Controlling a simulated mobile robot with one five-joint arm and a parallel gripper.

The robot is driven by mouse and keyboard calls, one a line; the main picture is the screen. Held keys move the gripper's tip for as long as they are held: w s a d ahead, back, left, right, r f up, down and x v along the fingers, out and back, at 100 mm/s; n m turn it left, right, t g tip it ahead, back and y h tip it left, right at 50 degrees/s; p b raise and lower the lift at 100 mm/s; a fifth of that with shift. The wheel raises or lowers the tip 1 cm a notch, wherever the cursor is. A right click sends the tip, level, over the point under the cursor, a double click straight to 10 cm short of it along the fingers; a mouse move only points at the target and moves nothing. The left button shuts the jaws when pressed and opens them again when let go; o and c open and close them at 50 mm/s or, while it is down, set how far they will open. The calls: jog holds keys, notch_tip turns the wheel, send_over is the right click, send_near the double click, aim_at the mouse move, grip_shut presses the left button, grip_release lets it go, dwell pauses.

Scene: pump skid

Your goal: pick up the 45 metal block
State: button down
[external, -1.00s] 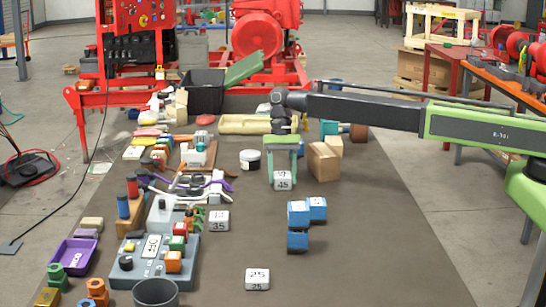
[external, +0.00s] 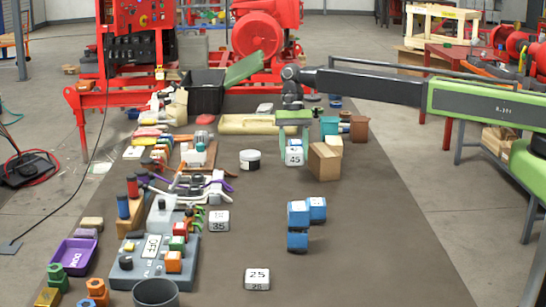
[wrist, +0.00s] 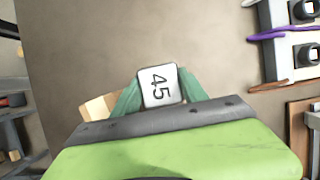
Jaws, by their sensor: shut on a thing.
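The 45 metal block (external: 294,156) is a small silver-white cube with 45 on its face. My gripper (external: 294,147) has green fingers and is shut on it, one finger on each side. In the wrist view the block (wrist: 159,86) sits between the green fingertips (wrist: 158,92), its 45 turned sideways. In the external view it appears held above the mat; the exact gap beneath it is hard to tell. Similar blocks marked 35 (external: 219,221) and 25 (external: 257,279) stand on the mat nearer the camera.
A cardboard box (external: 323,161) stands close to the right of my gripper. Blue blocks (external: 298,213) stand nearer the camera. The mat's right side (external: 390,230) is clear.

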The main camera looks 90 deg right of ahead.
jog(key=s+d+r+p, duration=0.3)
jog(key=s+d+r, duration=0.1)
jog(key=s, duration=0.1)
jog(key=shift+s+d, duration=0.2)
